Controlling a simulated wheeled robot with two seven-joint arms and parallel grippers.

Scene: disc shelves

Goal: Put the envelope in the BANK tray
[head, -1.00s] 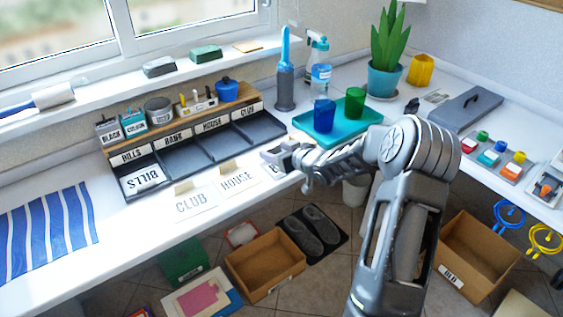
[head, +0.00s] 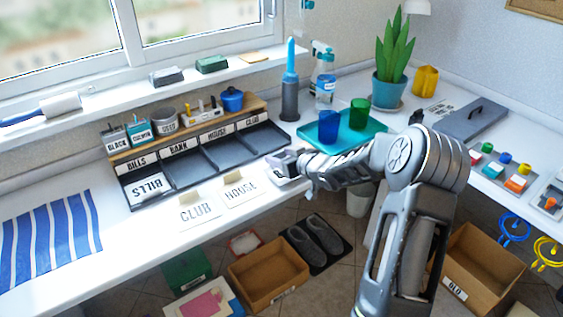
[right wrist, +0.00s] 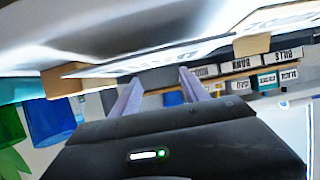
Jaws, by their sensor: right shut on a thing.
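A white envelope (head: 279,178), its lettering mostly hidden with a "B" showing, lies at the front edge of the table in the head view. My right gripper (head: 287,160) is over it, shut on it; the grip point itself is hard to see. In the right wrist view the fingers (right wrist: 160,88) show, with blurred white above them. The BANK tray (head: 184,170) is the second compartment from the left in the dark organiser, and it looks empty. It lies to the left of my right gripper. My left gripper is not in view.
The BILLS tray holds an envelope marked BILLS (head: 149,187). Envelopes marked CLUB (head: 198,212) and HOUSE (head: 242,190) lie in front of the organiser. The HOUSE and CLUB trays look empty. A teal tray (head: 350,142) with two cups stands behind my right arm.

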